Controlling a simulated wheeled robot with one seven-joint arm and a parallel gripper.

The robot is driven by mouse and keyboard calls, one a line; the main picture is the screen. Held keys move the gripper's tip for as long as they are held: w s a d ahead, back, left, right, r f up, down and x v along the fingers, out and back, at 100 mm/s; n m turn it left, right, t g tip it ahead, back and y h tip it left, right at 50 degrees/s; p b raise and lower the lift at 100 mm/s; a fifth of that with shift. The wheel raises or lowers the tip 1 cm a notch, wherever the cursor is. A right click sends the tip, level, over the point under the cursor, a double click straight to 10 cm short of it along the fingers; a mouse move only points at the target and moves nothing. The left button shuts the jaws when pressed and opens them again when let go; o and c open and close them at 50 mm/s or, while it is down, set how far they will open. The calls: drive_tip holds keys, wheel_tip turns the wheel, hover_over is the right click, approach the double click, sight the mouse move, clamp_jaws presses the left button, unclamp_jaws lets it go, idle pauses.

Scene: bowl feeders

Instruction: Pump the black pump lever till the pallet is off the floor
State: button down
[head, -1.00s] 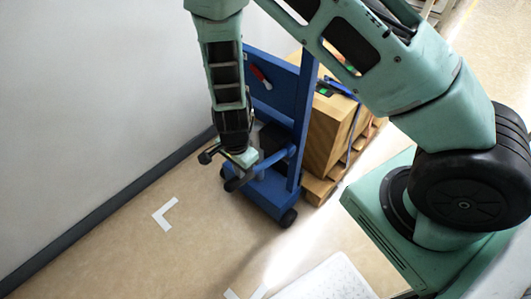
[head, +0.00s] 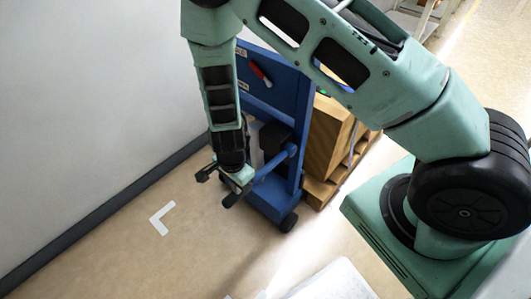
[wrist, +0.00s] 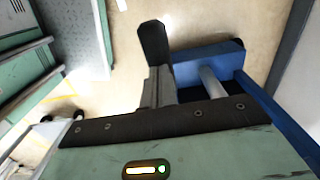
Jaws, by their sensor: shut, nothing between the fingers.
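The blue lift truck (head: 270,90) stands by the wall, and a blue arm (head: 272,167) reaches out low from its black pump housing (head: 273,140). The black grip of the pump lever (head: 231,200) shows at this arm's outer end. My gripper (head: 239,181) is shut and empty, pointing down at the lever's end. It appears to touch the lever from above, but the contact is partly hidden. The wooden pallet (head: 320,191) lies under a brown box (head: 328,138) behind the truck. I cannot tell any gap below the pallet.
The wall (head: 80,90) with its dark skirting (head: 110,210) runs along the left. A white corner mark (head: 161,219) is on the bare floor. A pale slab (head: 335,282) lies at the bottom. The floor in front of the truck is clear.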

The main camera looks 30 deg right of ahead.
drive_tip(key=shift+f, duration=0.15)
wheel_tip(320, 180, down, 5)
drive_tip(key=b, duration=0.3)
drive_tip(key=d+r+p, duration=0.2)
drive_tip(key=r+p, duration=0.6)
drive_tip(key=r, duration=0.2)
drive_tip(key=w+d+r+p, duration=0.1)
drive_tip(key=d+r+p, duration=0.1)
drive_tip(key=r+p, duration=0.6)
drive_tip(key=shift+w+d+r+p, duration=0.2)
drive_tip(key=shift+r+p, duration=0.1)
drive_tip(key=shift+r, duration=0.6)
drive_tip(key=shift+f, duration=0.2)
drive_tip(key=s+a+f+b, duration=0.1)
drive_tip(key=a+f+b, duration=0.2)
drive_tip(key=f, duration=0.3)
drive_tip(key=shift+a+b, duration=0.15)
drive_tip(key=shift+b, duration=0.2)
drive_tip(key=shift+s+f, duration=0.1)
